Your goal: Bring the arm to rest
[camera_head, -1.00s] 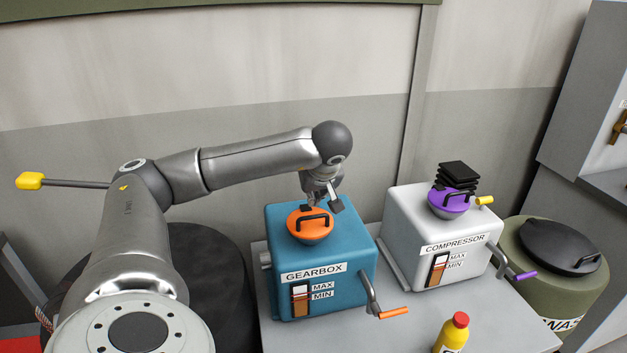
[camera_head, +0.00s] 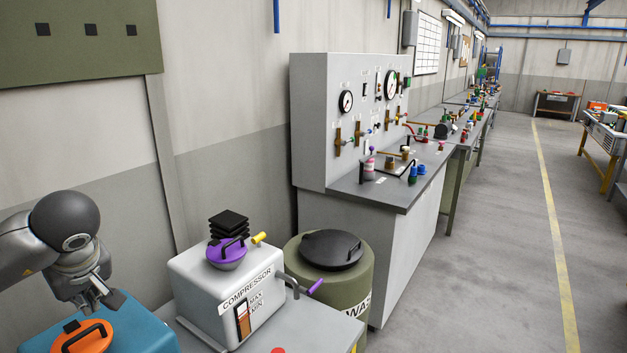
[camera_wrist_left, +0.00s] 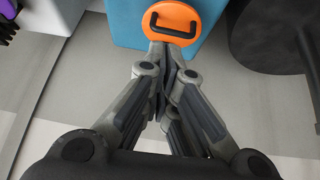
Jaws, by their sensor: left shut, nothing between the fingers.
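My left arm comes in from the left edge in the head view. My left gripper (camera_head: 99,298) is just above the blue gearbox box (camera_head: 140,332), close to its orange lid (camera_head: 84,339). In the left wrist view the left gripper (camera_wrist_left: 167,62) shows its fingers together with nothing between them. Past the fingertips lies the orange lid with its black handle (camera_wrist_left: 172,24), on top of the blue box (camera_wrist_left: 125,24). I cannot tell whether the fingers touch the lid. My right gripper is not in view.
A white compressor box (camera_head: 207,292) with a purple lid (camera_head: 226,255) stands to the right of the gearbox. A green waste drum (camera_head: 357,283) with a black lid (camera_head: 331,249) is beside it. A grey gauge bench (camera_head: 373,240) stands behind. The floor on the right (camera_head: 480,270) is clear.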

